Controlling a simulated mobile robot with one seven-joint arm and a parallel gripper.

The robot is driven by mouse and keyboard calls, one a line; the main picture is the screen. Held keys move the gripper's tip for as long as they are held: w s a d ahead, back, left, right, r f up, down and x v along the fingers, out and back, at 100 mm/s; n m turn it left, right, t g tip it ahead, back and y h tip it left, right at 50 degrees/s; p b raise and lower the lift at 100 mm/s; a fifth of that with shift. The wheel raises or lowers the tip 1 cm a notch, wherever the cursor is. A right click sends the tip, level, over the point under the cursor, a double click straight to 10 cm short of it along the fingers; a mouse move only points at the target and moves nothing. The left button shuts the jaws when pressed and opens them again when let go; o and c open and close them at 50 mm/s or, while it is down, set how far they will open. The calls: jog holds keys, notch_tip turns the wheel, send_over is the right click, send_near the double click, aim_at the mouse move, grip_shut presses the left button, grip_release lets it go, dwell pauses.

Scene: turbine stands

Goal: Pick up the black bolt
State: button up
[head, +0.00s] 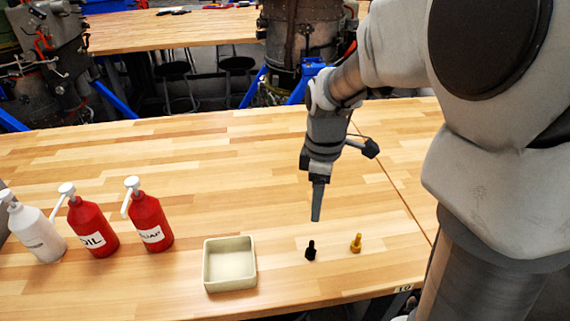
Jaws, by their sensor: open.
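The black bolt (311,252) stands upright on the wooden table, near its front edge. My gripper (316,216) is above the table, pointing down, and appears just above and behind the bolt in the head view. The gripper is open and holds nothing; its fingers overlap in this view, so the gap between them is hidden. The gripper and the bolt are apart.
A brass-coloured bolt (356,243) stands close to the right of the black one. A cream square tray (207,270), empty, lies to the left. Red bottles (150,222) (92,230) and a white bottle (38,236) stand further left. The table's middle is clear.

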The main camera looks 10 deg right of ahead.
aim_at(312, 241)
notch_tip(312, 241, down, 11)
jog(key=shift+f+b, duration=0.15)
jog(key=shift+b, duration=0.15)
jog(key=shift+a+f, duration=0.2)
jog(key=shift+f, duration=2.4)
grip_shut()
